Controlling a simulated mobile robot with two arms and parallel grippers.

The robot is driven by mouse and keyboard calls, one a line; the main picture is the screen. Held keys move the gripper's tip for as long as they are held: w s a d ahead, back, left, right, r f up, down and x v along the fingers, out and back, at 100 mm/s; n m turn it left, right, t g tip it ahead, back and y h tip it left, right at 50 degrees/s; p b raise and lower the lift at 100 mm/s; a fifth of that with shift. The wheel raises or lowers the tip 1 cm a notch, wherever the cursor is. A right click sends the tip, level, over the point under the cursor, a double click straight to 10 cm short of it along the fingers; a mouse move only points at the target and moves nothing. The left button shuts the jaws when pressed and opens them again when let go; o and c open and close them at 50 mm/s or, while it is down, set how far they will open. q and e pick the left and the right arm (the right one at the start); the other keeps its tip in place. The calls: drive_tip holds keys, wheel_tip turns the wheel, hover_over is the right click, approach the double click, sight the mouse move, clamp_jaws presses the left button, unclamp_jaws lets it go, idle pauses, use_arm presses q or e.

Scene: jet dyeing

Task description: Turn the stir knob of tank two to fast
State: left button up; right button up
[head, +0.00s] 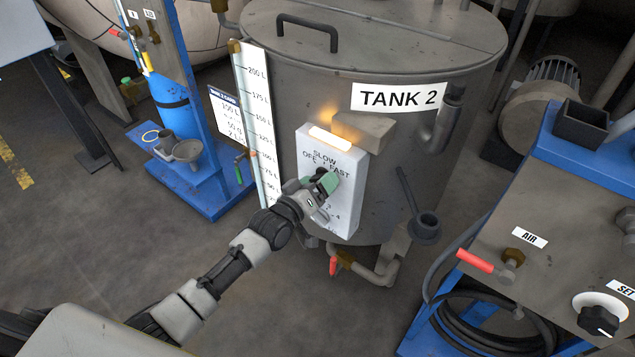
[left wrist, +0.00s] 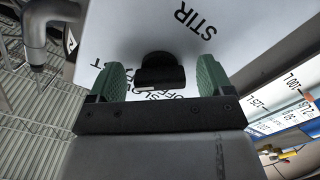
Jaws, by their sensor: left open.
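Tank two (head: 420,150) is a grey steel vessel labelled TANK 2. A white control box (head: 345,215) on its front is marked OFF, SLOW and FAST, and a lamp (head: 331,138) glows on top. My left gripper (head: 320,184) is at the box face and hides most of the stir knob. In the left wrist view the black stir knob (left wrist: 160,73) sits between the two green fingers, with a gap on each side. The word STIR is printed near it. The knob's exact setting is hard to tell. My right gripper is not in view.
A white level scale (head: 257,115) stands left of the box. A blue stand (head: 200,185) is at the left. A blue-framed panel (head: 545,235) with a red AIR valve is at the right. A pipe with a red handle (head: 333,265) sits below the box.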

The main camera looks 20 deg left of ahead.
use_arm(q)
drive_tip(key=p+v, duration=0.1)
drive_tip(key=v, duration=0.9)
drive_tip(key=shift+s, duration=0.4)
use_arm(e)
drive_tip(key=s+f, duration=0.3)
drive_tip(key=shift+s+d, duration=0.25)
use_arm(q)
drive_tip(key=shift+a, duration=0.15)
